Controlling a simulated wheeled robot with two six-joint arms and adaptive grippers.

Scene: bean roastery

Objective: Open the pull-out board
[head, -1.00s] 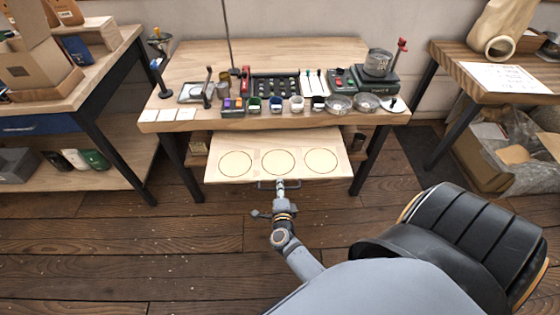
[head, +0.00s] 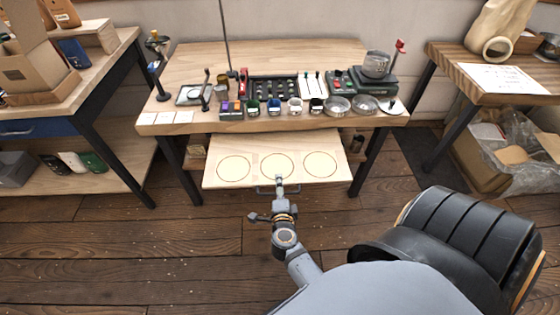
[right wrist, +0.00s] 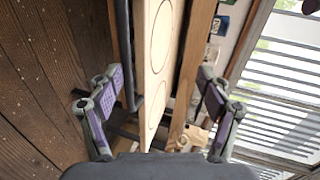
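The pull-out board (head: 248,182), pale wood with three circle outlines, sticks out from under the front of the middle table (head: 165,127). A dark bar handle (head: 263,190) runs along its front edge. My right gripper (head: 279,180) is at the middle of this handle. In the right wrist view my right gripper (right wrist: 162,88) has its two fingers well apart. The board (right wrist: 158,65) and the handle (right wrist: 130,75) show between them. I cannot tell whether a finger touches the handle. My left gripper is out of view.
Small cups (head: 295,106), a scale (head: 376,86) and other tools crowd the tabletop above the board. Side tables stand left (head: 105,62) and right (head: 450,58). A crate (head: 500,160) sits under the right one. The wooden floor (head: 180,235) before the board is clear.

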